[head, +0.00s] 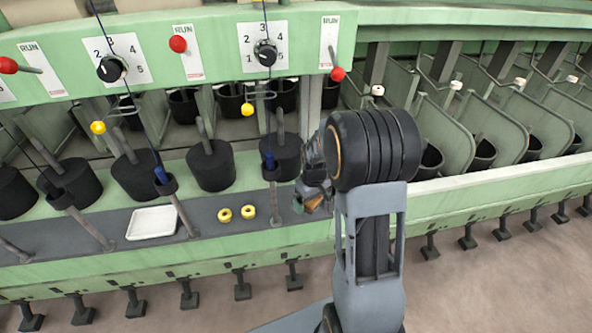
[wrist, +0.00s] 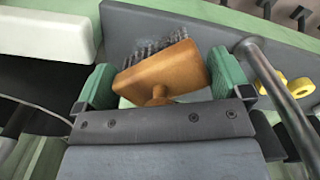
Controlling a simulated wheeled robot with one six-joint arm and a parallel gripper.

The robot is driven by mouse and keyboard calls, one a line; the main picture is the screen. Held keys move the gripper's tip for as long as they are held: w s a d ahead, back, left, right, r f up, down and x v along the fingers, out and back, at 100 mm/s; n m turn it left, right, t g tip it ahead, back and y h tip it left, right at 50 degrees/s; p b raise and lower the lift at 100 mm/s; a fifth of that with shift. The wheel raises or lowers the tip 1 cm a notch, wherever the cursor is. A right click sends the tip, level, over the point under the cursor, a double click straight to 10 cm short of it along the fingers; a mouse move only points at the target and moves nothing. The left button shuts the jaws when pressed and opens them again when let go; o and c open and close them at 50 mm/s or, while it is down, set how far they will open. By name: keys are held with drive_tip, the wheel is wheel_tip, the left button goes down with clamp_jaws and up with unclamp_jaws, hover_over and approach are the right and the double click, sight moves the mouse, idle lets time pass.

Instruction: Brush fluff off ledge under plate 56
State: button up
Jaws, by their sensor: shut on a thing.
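My gripper (head: 311,197) is over the grey ledge (head: 217,198), just right of the yellow rings. In the wrist view my gripper (wrist: 161,86) is shut on a brush (wrist: 158,69) with an orange-brown wooden block, a round knob and dark grey bristles. The brush sits between the green fingers, with its bristles toward the grey ledge (wrist: 122,20). I cannot tell whether the bristles touch it. In the head view only a bit of the brush (head: 315,203) shows beside the arm.
Two yellow rings (head: 236,213) and a white tray (head: 152,222) lie on the ledge to the left. Slanted grey posts (head: 275,200) and black cylinders (head: 210,166) line the machine. RUN plates, dials and red-knobbed levers (head: 178,44) are above. Open floor (head: 470,280) lies in front.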

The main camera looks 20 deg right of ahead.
drive_tip(key=shift+r+p, duration=1.5)
drive_tip(key=shift+r, duration=0.7)
